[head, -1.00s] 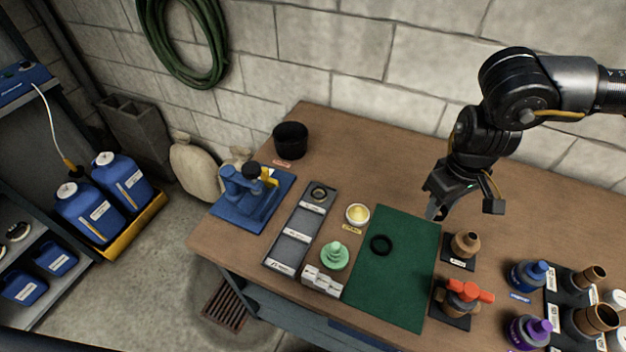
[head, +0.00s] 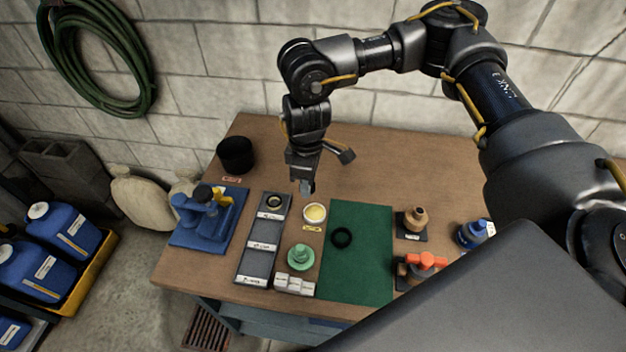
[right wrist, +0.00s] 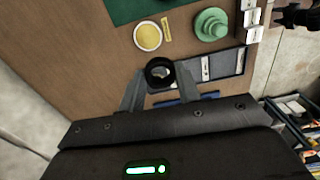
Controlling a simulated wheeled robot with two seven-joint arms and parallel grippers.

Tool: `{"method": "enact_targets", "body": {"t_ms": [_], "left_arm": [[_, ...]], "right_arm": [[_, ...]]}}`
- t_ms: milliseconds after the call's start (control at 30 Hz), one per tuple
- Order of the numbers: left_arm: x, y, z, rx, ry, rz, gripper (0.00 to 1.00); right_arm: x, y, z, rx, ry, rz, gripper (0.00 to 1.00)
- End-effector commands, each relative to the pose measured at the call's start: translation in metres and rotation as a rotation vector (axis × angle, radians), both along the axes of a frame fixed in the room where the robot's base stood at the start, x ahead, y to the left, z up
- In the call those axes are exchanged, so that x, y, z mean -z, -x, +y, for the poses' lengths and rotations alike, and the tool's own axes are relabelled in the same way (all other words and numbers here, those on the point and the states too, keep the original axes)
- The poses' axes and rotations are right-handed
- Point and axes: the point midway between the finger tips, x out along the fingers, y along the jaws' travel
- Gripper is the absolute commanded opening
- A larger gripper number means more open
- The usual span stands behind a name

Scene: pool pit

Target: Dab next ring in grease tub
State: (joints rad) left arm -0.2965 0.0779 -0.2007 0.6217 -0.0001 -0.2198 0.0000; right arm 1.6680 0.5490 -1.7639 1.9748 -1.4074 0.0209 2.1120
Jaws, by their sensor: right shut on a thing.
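My right gripper (head: 307,188) hangs over the table just behind the grease tub (head: 314,213), a small round tub of yellow grease. In the right wrist view its fingers are shut on a dark ring (right wrist: 160,72), above the table and apart from the tub (right wrist: 148,36). The ring can hardly be made out in the head view. Another ring (head: 274,202) lies in the far compartment of the grey tray (head: 258,248). A larger black ring (head: 341,237) lies on the green mat (head: 357,275). My left gripper is out of view.
A green stepped piece (head: 300,257) stands in front of the tub, with white blocks (head: 294,284) near the table edge. A blue stand (head: 205,222) and a black cup (head: 236,154) are to the left. Brown and orange-handled fittings (head: 426,264) stand right of the mat.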

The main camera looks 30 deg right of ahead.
Motion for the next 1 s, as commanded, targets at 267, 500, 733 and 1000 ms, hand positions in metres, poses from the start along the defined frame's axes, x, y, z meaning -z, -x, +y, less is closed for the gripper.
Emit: {"method": "enact_targets", "body": {"t_ms": [267, 500, 733, 1000], "left_arm": [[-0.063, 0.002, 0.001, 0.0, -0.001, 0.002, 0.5], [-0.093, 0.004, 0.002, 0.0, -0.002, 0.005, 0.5], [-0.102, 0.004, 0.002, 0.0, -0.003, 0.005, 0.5], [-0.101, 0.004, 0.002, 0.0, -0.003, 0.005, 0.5]], "right_arm": [[0.014, -0.018, -0.002, -0.542, -0.002, 0.009, 0.15], [0.04, -0.016, -0.016, -0.908, -0.002, 0.005, 0.15], [0.053, -0.011, -0.024, -1.07, -0.001, 0.002, 0.15], [0.057, -0.011, -0.025, -1.095, 0.001, 0.0, 0.15]]}}
